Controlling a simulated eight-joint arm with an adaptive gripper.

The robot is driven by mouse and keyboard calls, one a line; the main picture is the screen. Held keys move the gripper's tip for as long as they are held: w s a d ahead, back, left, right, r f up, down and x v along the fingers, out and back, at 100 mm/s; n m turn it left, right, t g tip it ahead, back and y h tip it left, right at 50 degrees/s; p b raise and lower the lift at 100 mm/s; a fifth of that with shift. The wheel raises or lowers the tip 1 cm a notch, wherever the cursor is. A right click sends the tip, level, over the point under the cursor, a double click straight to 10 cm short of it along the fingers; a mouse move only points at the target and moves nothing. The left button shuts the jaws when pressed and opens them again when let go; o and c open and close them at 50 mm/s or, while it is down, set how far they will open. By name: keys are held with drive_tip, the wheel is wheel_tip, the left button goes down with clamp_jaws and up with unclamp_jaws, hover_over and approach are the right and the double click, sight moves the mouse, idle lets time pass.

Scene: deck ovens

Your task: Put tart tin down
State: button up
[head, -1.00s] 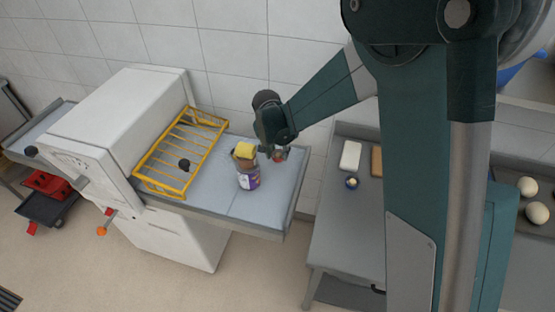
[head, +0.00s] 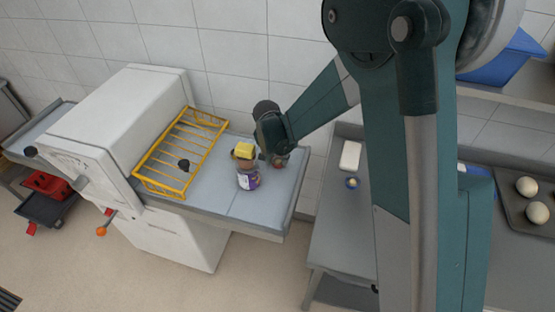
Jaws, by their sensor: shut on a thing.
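My gripper (head: 276,156) is over the right part of the grey side table of the white machine. It is shut on a small reddish thing (head: 280,163), which I take to be the tart tin. The thing is small and mostly hidden by the gripper, and I cannot tell whether it touches the table surface. Just left of the gripper stands a can with a purple and white label (head: 248,180). A brown thing and a yellow block (head: 244,151) are stacked on top of it.
A yellow wire guard (head: 163,180) stands on the table left of the can. The table (head: 262,212) is clear in front of the can.

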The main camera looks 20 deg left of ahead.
drive_tip(key=shift+f, duration=0.2)
drive_tip(key=o, duration=0.9)
drive_tip(key=shift+c, duration=0.2)
drive_tip(key=shift+r, duration=0.3)
drive_tip(key=v, duration=1.1)
drive_tip(key=shift+r+p, duration=0.3)
drive_tip(key=shift+r, duration=0.1)
drive_tip(key=shift+s, duration=0.1)
drive_tip(key=shift+d, duration=0.15)
